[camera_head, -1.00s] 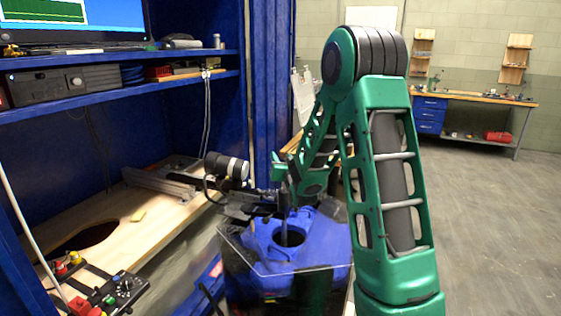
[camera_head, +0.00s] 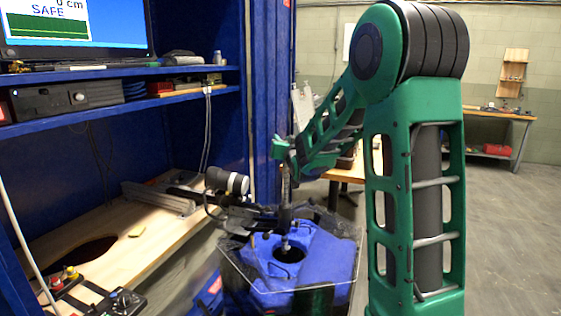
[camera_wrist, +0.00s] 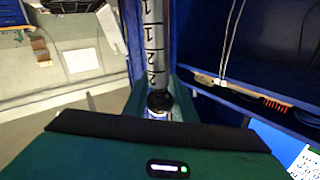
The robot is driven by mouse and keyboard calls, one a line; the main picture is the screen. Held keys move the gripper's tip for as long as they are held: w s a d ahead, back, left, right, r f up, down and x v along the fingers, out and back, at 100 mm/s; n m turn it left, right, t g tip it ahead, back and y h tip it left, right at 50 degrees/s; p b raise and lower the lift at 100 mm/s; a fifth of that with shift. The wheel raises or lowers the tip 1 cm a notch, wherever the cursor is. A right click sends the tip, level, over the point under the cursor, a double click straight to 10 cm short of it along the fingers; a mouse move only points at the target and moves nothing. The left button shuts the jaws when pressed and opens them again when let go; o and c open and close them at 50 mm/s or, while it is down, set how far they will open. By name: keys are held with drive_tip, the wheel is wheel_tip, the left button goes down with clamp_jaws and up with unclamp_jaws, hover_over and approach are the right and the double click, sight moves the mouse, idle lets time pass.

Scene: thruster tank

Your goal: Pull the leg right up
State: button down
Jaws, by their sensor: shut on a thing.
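The leg (camera_head: 285,205) is a thin grey upright rod above the blue hexagonal tank (camera_head: 325,250). Its lower end is at the dark round opening in the tank's top; I cannot tell if its tip is inside. In the wrist view the leg (camera_wrist: 154,45) is a metal rod with black numbers and rings, ending near me in a dark round cap (camera_wrist: 160,101). My gripper (camera_head: 283,149) is shut on the leg's top end, well above the tank. In the wrist view my gripper's green body hides part of the grip.
A black bracket with a cylinder (camera_head: 227,181) stands close left of the leg. The blue cabinet with shelves (camera_head: 120,115) is at the left. A monitor (camera_head: 75,25) on top reads "cm" and "SAFE". Open floor lies to the right.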

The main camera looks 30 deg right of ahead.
drive_tip(key=shift+r, duration=1.85)
drive_tip(key=c, duration=1.5)
unclamp_jaws()
drive_tip(key=shift+o, duration=0.2)
drive_tip(key=v, duration=1)
drive_tip(key=shift+s+a, duration=0.15)
drive_tip(key=shift+s, duration=0.15)
drive_tip(key=shift+f, duration=0.2)
